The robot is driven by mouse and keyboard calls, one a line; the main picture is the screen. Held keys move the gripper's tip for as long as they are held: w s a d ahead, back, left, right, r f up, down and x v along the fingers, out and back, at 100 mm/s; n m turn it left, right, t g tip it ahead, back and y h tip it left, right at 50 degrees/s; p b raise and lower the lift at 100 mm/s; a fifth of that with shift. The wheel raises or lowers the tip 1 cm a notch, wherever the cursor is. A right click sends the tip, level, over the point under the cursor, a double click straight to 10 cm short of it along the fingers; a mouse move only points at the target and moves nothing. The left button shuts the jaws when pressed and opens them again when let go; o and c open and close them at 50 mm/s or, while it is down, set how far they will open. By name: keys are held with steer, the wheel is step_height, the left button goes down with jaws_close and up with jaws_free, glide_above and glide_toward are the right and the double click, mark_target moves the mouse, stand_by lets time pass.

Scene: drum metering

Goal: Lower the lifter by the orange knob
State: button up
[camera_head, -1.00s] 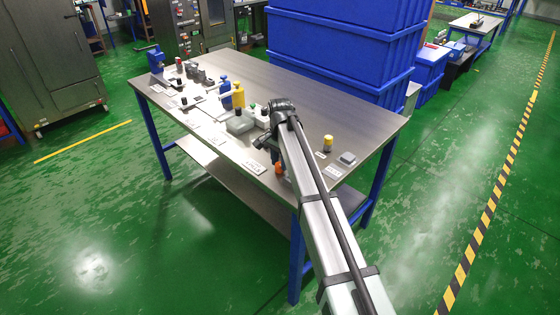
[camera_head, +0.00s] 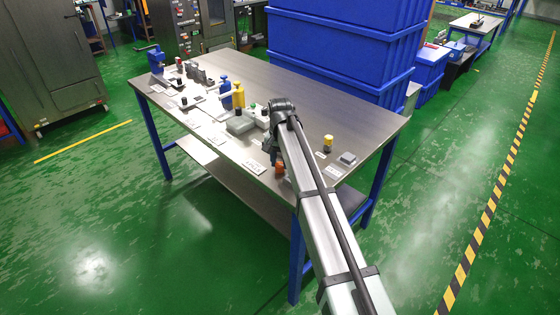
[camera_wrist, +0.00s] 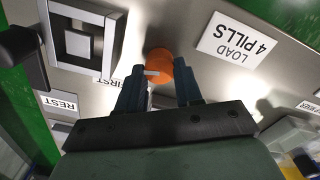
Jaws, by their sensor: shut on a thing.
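The orange knob (camera_wrist: 160,66) is a round orange piece at the middle of the wrist view. My gripper (camera_wrist: 158,75) is shut on it, one dark finger on each side. In the head view the orange knob (camera_head: 280,169) shows small near the table's front edge, just below my gripper (camera_head: 271,150). The arm hides part of that spot. I cannot tell the lifter's body apart from the other parts around the knob.
The metal table (camera_head: 345,118) holds several fixtures. A "LOAD 4 PILLS" label (camera_wrist: 237,45) lies beside the knob. A square framed fixture (camera_wrist: 82,42) stands on the other side. A yellow-topped piece (camera_head: 328,143) and a grey block (camera_head: 348,158) stand right of my arm.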

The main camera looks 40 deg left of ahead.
mark_target(279, 164)
steer(key=n, duration=0.7)
steer(key=shift+a, duration=0.1)
steer(key=n, duration=0.4)
steer(key=shift+s+n, duration=0.1)
steer(key=shift+n, duration=2)
steer(key=o, duration=1)
steer(key=shift+o, duration=0.2)
step_height(279, 164, up, 14)
